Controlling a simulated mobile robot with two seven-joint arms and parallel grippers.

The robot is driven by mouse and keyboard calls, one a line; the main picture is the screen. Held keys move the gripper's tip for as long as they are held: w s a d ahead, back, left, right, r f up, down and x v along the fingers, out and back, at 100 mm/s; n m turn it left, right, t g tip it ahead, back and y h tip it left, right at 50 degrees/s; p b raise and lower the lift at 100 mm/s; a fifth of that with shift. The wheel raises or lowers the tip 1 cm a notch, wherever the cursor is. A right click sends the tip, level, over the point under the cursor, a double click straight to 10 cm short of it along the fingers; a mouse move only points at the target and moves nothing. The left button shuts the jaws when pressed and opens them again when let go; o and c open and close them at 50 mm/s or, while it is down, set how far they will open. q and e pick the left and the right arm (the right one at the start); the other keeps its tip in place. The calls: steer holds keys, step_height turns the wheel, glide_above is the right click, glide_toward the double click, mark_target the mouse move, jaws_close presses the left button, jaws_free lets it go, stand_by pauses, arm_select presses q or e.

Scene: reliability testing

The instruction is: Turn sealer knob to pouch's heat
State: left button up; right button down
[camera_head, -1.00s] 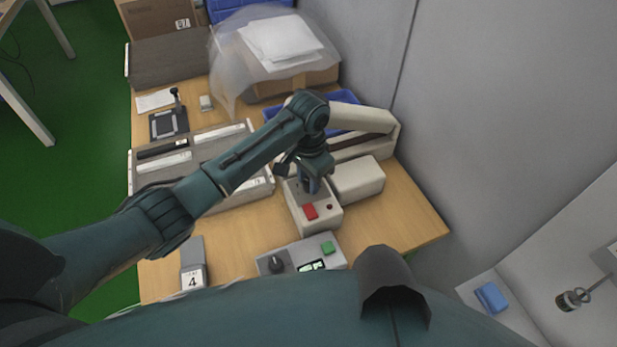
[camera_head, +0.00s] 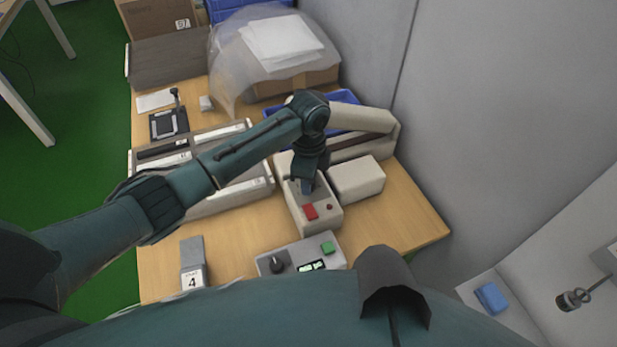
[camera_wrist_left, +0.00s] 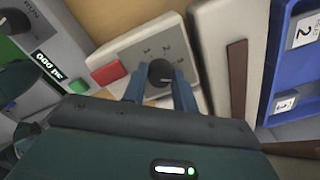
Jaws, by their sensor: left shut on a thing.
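The beige heat sealer stands on the wooden desk, with its control box (camera_head: 313,224) at the front. Its dark round knob (camera_wrist_left: 160,72) has a pale pointer line and sits on a grey plate with printed numerals. My left gripper (camera_head: 306,187) points down over this box and hides the knob in the head view. In the left wrist view its blue fingers (camera_wrist_left: 160,88) are shut on the knob, one on each side. The sealer's red button (camera_head: 310,211) is just in front. I cannot make out which mark the pointer meets. My right gripper is out of view.
A grey unit (camera_head: 301,256) with a black knob, display and green button stands in front. A slotted rack (camera_head: 205,205) is left of the sealer. A clear plastic sheet (camera_head: 228,75) and blue bin (camera_head: 345,97) are behind. The desk's right front corner is clear.

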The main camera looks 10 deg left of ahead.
arm_select(q)
steer(key=shift+w+r+m, duration=0.1)
steer(key=shift+r+m, duration=0.05)
steer(key=shift+m, duration=2.05)
steer(key=o, duration=1)
steer(key=shift+r+b, duration=0.6)
steer(key=shift+r, duration=5.9)
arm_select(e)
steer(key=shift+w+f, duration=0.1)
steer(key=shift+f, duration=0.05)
